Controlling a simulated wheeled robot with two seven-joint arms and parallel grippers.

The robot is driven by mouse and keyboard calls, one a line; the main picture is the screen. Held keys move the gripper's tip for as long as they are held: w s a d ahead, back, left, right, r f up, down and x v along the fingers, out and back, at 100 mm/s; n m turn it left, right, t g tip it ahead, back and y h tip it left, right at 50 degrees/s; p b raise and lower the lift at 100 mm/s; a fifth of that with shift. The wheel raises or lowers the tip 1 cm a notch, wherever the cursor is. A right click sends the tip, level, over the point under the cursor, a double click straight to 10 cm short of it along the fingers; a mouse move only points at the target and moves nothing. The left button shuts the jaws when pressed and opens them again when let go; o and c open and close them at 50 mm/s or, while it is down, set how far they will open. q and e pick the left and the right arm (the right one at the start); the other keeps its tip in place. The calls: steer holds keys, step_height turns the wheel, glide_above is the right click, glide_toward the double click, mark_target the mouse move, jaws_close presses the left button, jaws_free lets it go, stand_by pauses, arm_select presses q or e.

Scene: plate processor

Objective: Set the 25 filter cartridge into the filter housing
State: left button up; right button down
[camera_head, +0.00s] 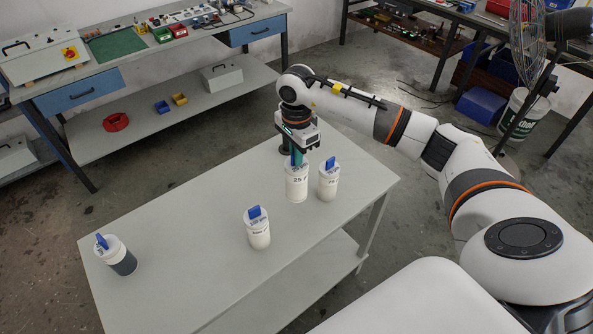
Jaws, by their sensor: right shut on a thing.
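The 25 filter cartridge (296,187) is a white cylinder with "25" printed near its top, upright at the right part of the grey table. My right gripper (298,154) points down from above and is shut on its top handle, which the fingers mostly hide. I cannot tell whether its base touches the table. A second white cartridge (328,184) with a blue handle stands close on its right. Another white cartridge (259,233) with a blue handle stands nearer the front. I cannot make out a filter housing. My left gripper is out of view.
A workbench (150,55) with boxes stands at the back left. A fan (527,40) stands back right.

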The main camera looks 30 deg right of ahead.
step_height(320, 180, up, 4)
steer(key=shift+f+p, duration=0.1)
steer(key=shift+p, duration=0.6)
step_height(320, 180, up, 10)
steer(key=p, duration=0.5)
steer(key=shift+r+p, duration=0.25)
steer(key=shift+p, duration=0.1)
